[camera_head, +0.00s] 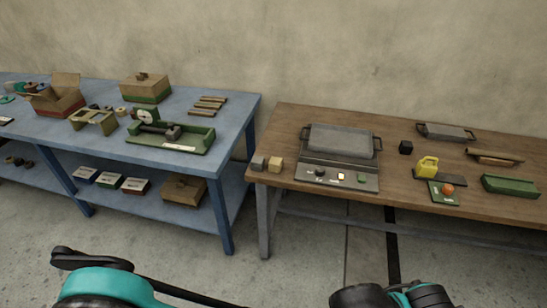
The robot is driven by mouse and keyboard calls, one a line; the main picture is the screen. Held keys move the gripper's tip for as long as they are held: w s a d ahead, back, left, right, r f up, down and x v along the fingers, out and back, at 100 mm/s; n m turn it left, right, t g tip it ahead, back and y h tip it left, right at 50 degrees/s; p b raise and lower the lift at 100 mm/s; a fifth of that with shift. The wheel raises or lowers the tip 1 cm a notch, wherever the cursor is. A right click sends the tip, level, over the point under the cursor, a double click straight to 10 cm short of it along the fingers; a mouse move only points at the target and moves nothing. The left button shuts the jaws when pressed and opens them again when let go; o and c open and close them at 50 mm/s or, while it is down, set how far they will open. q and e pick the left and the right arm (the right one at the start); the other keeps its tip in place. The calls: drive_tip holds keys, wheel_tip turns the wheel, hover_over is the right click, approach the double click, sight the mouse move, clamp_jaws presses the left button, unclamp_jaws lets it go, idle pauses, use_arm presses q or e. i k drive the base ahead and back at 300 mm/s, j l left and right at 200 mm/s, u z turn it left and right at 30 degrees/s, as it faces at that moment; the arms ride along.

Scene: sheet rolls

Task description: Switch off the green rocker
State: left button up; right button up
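The green rocker (361,178) is a small green piece near the right end of a dark control panel (345,188) on the wooden table. The panel is the front of a flat grey plate appliance (340,140) with side handles. A lit yellowish rocker (340,177) and a dark knob (319,172) sit to its left. The green rocker is too small to tell which way it is tipped. Teal and black links of my arms show at the bottom edge, well short of the table. Neither gripper is in view.
A wooden block (276,164) and a grey block (258,163) stand left of the panel. A black cube (406,147), yellow jug (427,167) and green tray (510,186) are to the right. Floor in front is clear.

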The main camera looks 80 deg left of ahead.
sight(361, 178)
drive_tip(key=u, duration=2.5)
